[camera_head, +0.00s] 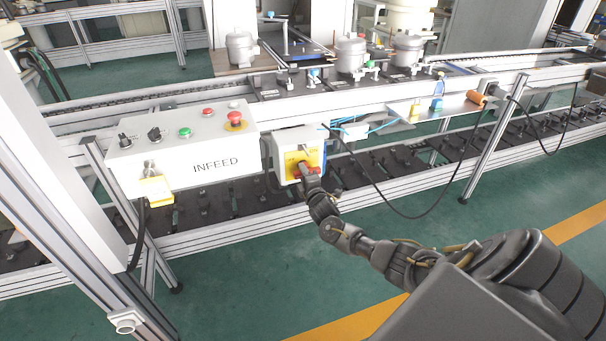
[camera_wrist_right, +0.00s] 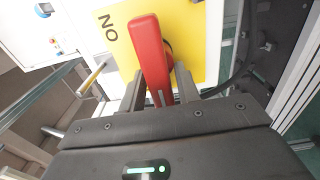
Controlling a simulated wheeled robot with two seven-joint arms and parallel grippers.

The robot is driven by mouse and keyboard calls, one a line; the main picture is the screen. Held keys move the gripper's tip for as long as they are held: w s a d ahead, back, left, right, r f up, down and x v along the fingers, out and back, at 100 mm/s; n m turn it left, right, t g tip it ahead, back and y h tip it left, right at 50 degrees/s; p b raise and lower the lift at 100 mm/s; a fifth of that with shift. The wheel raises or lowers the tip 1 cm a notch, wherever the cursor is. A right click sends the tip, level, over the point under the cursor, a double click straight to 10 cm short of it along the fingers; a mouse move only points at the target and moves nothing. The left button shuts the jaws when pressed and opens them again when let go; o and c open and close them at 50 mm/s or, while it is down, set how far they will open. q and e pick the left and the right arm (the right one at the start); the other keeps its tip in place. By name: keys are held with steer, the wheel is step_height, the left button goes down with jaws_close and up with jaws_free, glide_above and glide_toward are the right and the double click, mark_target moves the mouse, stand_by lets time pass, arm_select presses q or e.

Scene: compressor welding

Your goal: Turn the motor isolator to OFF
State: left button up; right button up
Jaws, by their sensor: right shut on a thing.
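The motor isolator (camera_head: 299,153) is a light box with a yellow plate and a red handle, mounted on the conveyor's front rail right of the INFEED box. In the right wrist view its red handle (camera_wrist_right: 148,50) stands in front of the yellow plate (camera_wrist_right: 190,35), where the letters "NO" show turned on their side. My right gripper (camera_wrist_right: 160,92) is shut on the lower end of the red handle, one finger on each side. In the head view the gripper (camera_head: 309,172) reaches the front of the isolator and hides part of the handle. My left gripper is out of view.
The INFEED control box (camera_head: 190,150) stands close left, with buttons, a red emergency stop (camera_head: 235,120) and a yellow padlock-like tag (camera_head: 156,188). A shelf (camera_head: 425,105) with small bottles is on the right. Black cables hang below. Green floor (camera_head: 260,270) is free in front.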

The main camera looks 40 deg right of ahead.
stand_by(0.3)
steer(key=o, duration=0.7)
steer(key=shift+o, duration=0.2)
steer(key=shift+s+a, duration=0.1)
steer(key=shift+s, duration=0.15)
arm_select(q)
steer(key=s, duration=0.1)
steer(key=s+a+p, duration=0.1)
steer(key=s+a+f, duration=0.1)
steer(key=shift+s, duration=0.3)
arm_select(e)
steer(key=v, duration=1)
